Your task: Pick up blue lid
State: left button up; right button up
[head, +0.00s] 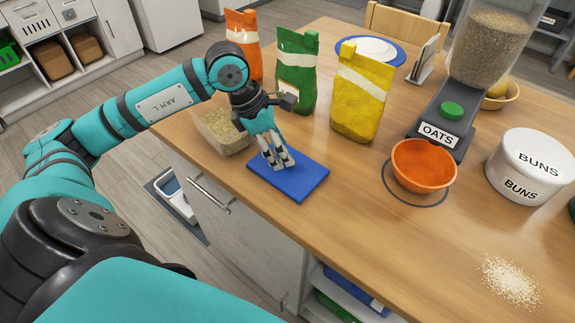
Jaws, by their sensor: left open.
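The blue lid (301,184) is a flat rectangle lying on the wooden table near its left front edge. My left gripper (282,165) is over the far left part of the lid, fingers pointing down, open. I cannot tell whether the fingertips touch the lid. A clear container (221,131) with grainy contents stands just behind and left of the lid, partly hidden by my arm. My right gripper is not in view.
Orange (243,42), green (305,77) and yellow (361,97) bags stand behind the lid. An orange bowl (424,172) sits at the oats dispenser (438,134). A white buns tub (533,165) and spilled oats (510,280) are at right. Table between lid and spill is clear.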

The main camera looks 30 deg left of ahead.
pick_arm(q)
jog(key=shift+p+x, duration=0.3)
jog(key=shift+x, duration=1.55)
grip_shut()
